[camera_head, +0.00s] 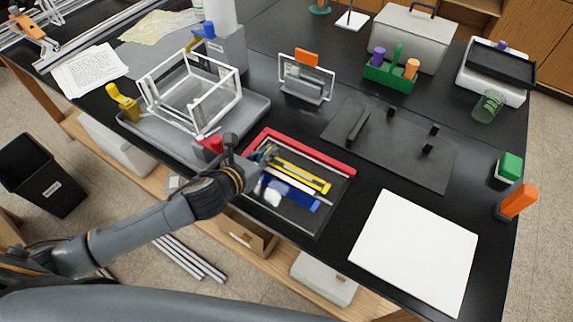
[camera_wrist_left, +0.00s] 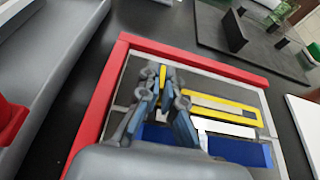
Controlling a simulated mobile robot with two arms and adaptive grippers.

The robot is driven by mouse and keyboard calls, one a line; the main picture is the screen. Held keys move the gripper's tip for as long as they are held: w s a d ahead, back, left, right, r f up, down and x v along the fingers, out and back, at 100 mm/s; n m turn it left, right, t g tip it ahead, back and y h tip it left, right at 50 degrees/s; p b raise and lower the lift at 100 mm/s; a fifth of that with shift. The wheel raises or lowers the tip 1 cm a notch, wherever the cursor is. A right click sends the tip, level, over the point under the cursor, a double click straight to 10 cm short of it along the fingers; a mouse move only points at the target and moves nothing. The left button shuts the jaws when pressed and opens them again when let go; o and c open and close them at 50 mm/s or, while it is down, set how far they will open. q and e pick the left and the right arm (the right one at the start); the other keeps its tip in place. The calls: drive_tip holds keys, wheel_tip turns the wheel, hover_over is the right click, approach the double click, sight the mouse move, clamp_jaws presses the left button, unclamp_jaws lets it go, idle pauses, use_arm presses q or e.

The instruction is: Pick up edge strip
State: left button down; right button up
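A shallow dark tray (camera_head: 333,198) with a red strip (camera_head: 303,149) along its back and left edges lies on the black bench. Inside lie a yellow strip (camera_head: 300,177), pale strips and blue pieces (camera_head: 300,200). I cannot tell for sure which is the edge strip. My left gripper (camera_head: 267,153) is over the tray's back left part, pointing down. In the left wrist view its fingers (camera_wrist_left: 163,90) stand apart, with a bit of yellow showing between them. The yellow strip (camera_wrist_left: 222,107) lies just right of the fingers. My gripper hides the tray's left part. My right gripper is out of view.
A grey tray (camera_head: 258,105) with a white frame (camera_head: 190,95) stands left of the tray. A dark plate with posts (camera_head: 390,150) lies behind right. A white board (camera_head: 415,250) lies front right. Bare bench separates them.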

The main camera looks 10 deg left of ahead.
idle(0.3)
use_arm(q)
drive_tip(key=shift+w+r, duration=0.1)
drive_tip(key=shift+r, duration=0.4)
wheel_tip(320, 180, up, 3)
drive_tip(key=shift+f+b, duration=0.1)
drive_tip(key=shift+b, duration=0.2)
drive_tip(key=s+r+p, duration=0.7)
drive_tip(key=s+r, duration=0.2)
drive_tip(key=s, duration=0.5)
drive_tip(key=shift+r, duration=0.25)
drive_tip(key=shift+s+r+p, duration=0.1)
drive_tip(key=shift+r+p, duration=1.05)
drive_tip(key=shift+p, duration=0.25)
